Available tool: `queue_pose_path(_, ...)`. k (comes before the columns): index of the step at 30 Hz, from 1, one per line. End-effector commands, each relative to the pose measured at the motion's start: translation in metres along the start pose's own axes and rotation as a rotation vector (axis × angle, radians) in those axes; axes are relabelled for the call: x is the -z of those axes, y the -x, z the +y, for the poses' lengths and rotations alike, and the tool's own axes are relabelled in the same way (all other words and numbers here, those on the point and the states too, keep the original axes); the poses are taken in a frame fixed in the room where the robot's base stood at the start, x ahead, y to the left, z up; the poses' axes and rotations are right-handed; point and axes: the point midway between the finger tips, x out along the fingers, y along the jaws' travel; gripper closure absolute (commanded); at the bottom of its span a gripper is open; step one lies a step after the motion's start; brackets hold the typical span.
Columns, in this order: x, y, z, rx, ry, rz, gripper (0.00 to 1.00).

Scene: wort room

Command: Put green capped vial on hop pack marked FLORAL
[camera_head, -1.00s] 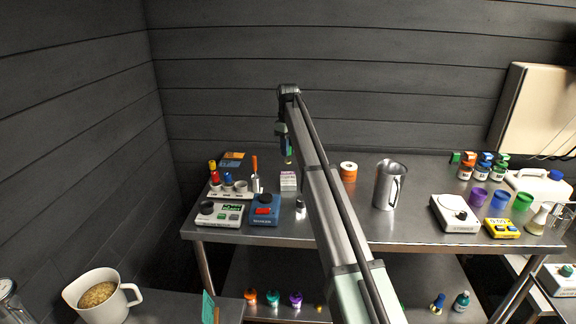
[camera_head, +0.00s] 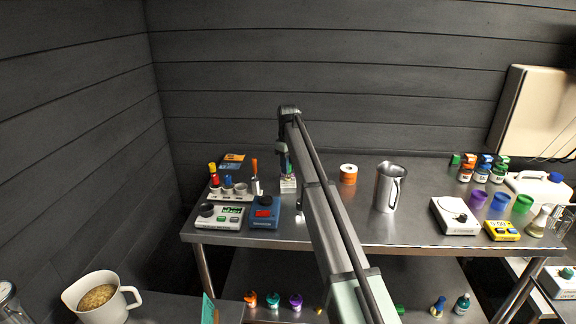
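My gripper (camera_head: 286,170) points down at the back left of the steel table, just above a small white box (camera_head: 288,187) with pinkish marking. A small bit of green shows between or beside the fingers, too small to identify as the green capped vial. Whether the fingers are shut on it cannot be told. The box's lettering is unreadable, so I cannot tell if it is the FLORAL hop pack. Two flat packs, one orange (camera_head: 233,158) and one blue (camera_head: 230,165), lie at the back left, also unreadable.
A rack with coloured-cap vials (camera_head: 228,190), a scale (camera_head: 220,216) and a blue device (camera_head: 265,212) stand left of the box. An orange spool (camera_head: 348,174) and a steel jug (camera_head: 389,187) stand right. Several capped jars (camera_head: 482,168) are at the back right.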

Motion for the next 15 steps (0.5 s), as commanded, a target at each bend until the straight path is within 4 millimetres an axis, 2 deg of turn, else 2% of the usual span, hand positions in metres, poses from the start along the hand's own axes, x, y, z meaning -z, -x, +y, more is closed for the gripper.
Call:
queue_pose_path(1, 0.0000, 0.0002, 0.0000, 0.000, 0.000, 0.000, 0.66)
queue_pose_path(7, 0.0000, 0.0004, 0.0000, 0.000, 0.000, 0.000, 0.47)
queue_pose_path(15, 0.0000, 0.0015, 0.0000, 0.000, 0.000, 0.000, 0.46)
